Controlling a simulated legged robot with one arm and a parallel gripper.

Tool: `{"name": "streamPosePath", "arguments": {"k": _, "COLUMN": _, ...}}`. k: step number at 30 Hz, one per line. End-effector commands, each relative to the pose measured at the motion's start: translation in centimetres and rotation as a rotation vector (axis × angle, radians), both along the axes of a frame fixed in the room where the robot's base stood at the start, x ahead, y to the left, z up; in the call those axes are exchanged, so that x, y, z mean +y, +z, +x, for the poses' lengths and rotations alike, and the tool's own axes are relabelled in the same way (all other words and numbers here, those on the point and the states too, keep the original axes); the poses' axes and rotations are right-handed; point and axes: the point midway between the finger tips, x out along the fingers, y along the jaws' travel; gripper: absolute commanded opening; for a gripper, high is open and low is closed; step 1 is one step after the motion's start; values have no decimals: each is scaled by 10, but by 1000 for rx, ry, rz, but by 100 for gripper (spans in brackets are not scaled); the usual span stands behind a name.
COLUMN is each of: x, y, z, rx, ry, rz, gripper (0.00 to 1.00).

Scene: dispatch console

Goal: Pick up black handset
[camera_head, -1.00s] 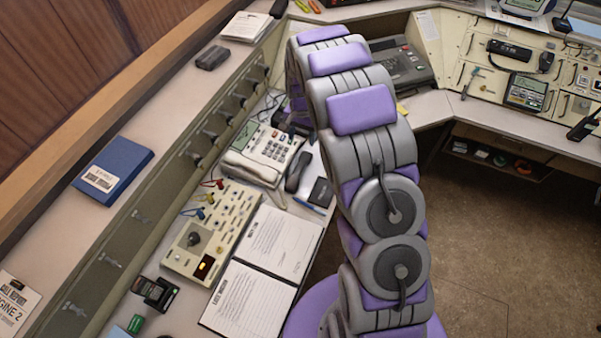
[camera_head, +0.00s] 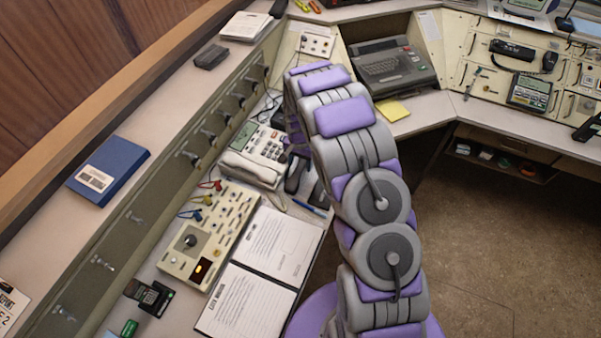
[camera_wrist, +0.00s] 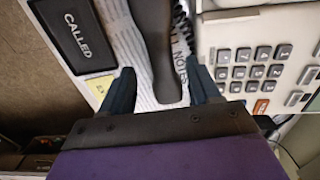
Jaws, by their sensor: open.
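The black handset (camera_wrist: 155,30) lies on white printed paper, running from the top edge of the wrist view down between my fingers. My gripper (camera_wrist: 160,70) is open, with one dark finger on each side of the handset and a gap to each. Whether it touches the handset from above cannot be told. A black coiled cord (camera_wrist: 181,32) runs along the handset's right side. In the head view the handset (camera_head: 295,178) shows as a dark shape beside the desk phone, partly hidden by my arm. My gripper is hidden there behind the arm.
The cream desk phone (camera_wrist: 255,65) with grey keys is close right of my gripper. An open binder (camera_head: 275,245) and a switch panel (camera_head: 207,236) lie nearer. Open floor (camera_head: 490,240) is at right.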

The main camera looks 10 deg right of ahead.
Motion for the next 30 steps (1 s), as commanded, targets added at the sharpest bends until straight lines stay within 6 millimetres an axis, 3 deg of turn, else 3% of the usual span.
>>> {"name": "streamPosePath", "arguments": {"k": 6, "x": 0, "y": -36, "z": -3, "rx": 5, "ry": 2, "rz": 0, "gripper": 62}}
{"name": "streamPosePath", "arguments": {"k": 15, "x": -3, "y": -39, "z": -2, "rx": 0, "ry": 1, "rz": 4, "gripper": 61}}
{"name": "streamPosePath", "arguments": {"k": 30, "x": -1, "y": -39, "z": -2, "rx": 1, "ry": 1, "rz": 1, "gripper": 13}}
